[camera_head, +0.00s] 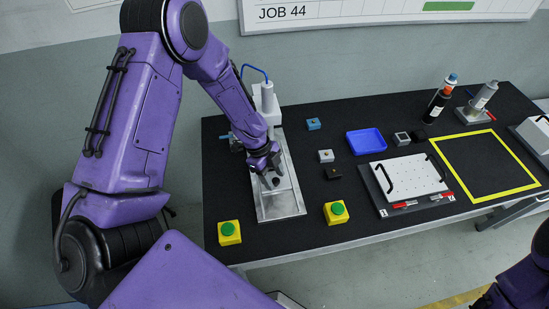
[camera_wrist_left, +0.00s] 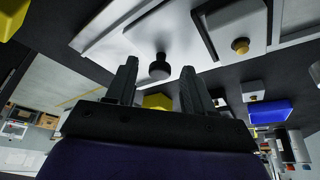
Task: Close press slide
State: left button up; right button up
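The press (camera_head: 265,100) stands at the left of the black table, with a light grey metal slide plate (camera_head: 292,203) reaching toward the front edge. My left gripper (camera_head: 268,167) is low over this plate. In the left wrist view the two fingers of my left gripper (camera_wrist_left: 160,85) are apart. A black round knob (camera_wrist_left: 159,67) on a pale plate shows in the gap ahead of them, with no visible contact. In the head view the gripper partly covers the plate and knob area. Part of my right arm shows at the lower right; its gripper is not visible.
Yellow boxes with green buttons flank the plate, one at left (camera_head: 229,232) and one at right (camera_head: 336,212). Small blocks (camera_head: 326,156), a blue tray (camera_head: 366,142), a white handled plate (camera_head: 410,178) and bottles (camera_head: 438,100) stand further right. The yellow-framed area (camera_head: 485,165) is empty.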

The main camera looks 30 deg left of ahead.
pick_arm(q)
jog(key=shift+r, duration=0.45)
jog(key=r, duration=0.3)
jog(key=shift+s+d+b, duration=0.2)
jog(key=shift+d+b, duration=0.05)
jog(key=shift+b, duration=0.05)
jog(key=s+d+r+p, duration=0.1)
jog(key=s+d+r, duration=0.5)
jog(key=s+r, duration=0.3)
jog(key=s, duration=0.2)
jog(key=shift+s+d, duration=0.2)
jog(key=shift+s, duration=0.15)
